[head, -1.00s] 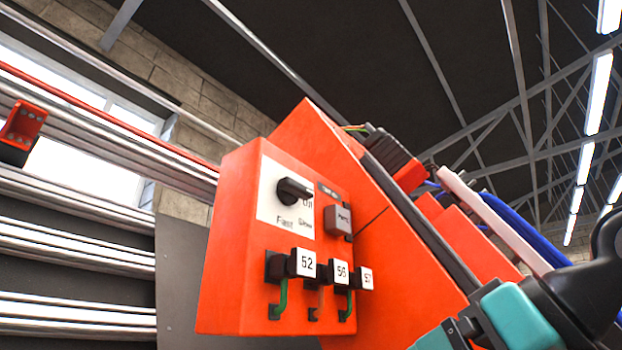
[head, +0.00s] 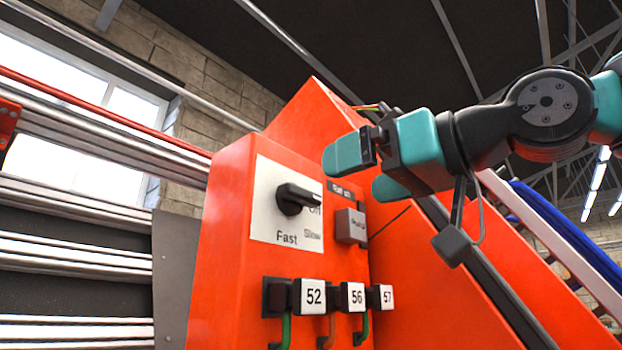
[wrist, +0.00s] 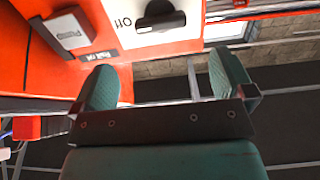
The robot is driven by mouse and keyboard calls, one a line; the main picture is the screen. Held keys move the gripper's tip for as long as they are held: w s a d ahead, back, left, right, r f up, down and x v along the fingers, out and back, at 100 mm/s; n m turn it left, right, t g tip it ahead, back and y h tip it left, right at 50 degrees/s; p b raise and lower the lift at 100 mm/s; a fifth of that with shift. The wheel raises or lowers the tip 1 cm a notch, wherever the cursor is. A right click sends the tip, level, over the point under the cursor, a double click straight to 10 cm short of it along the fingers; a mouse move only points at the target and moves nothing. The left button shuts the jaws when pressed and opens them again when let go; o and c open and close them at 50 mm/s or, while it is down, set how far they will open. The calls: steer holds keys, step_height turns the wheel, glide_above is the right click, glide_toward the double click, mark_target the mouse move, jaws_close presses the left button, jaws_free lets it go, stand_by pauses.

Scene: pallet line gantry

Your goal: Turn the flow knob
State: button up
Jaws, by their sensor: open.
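The flow knob (head: 297,199) is a black rotary handle on a white plate marked Off, Slow and Fast, on the front of an orange box. Its bar points right, toward the Off mark. It also shows at the top of the wrist view (wrist: 160,17). My gripper (head: 360,170) has teal fingers and is to the right of the knob, apart from it. In the wrist view my gripper (wrist: 165,85) is open, with nothing between its fingers.
A grey push button (head: 350,226) sits right of the knob's plate. Below are several black connectors with white number tags (head: 314,295) and cables. The orange box (head: 225,260) stands by silver rails (head: 80,250) on the left. A sloping orange beam (head: 450,290) runs on the right.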

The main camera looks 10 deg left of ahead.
mark_target(307, 192)
steer(key=p+x, duration=0.3)
steer(key=x, duration=0.4)
steer(key=shift+w+a+r, duration=0.1)
steer(key=shift+a+r, duration=0.05)
steer(key=shift+a, duration=0.25)
steer(key=shift+w+a, duration=0.25)
steer(key=shift+a, duration=0.1)
steer(key=c, duration=0.9)
